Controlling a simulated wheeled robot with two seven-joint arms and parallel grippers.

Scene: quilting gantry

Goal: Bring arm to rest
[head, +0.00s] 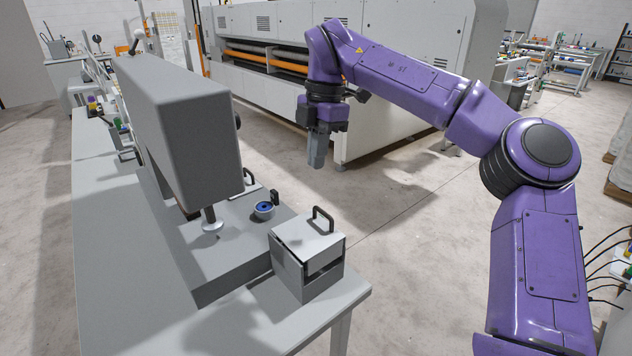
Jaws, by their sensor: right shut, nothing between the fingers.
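My right arm is purple and reaches in from the right side of the head view, bent at the elbow and raised. Its gripper (317,160) points straight down, shut and empty. It hangs over open floor, to the right of the grey table (107,225), above and behind the small metal box, touching nothing. My left arm and gripper do not show.
A large grey machine (177,115) stands on the table. Near the table's front corner are a metal box with a black handle (308,262) and a small round blue-topped part (264,210). A long white machine (390,125) stands behind. Concrete floor (410,240) is clear between.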

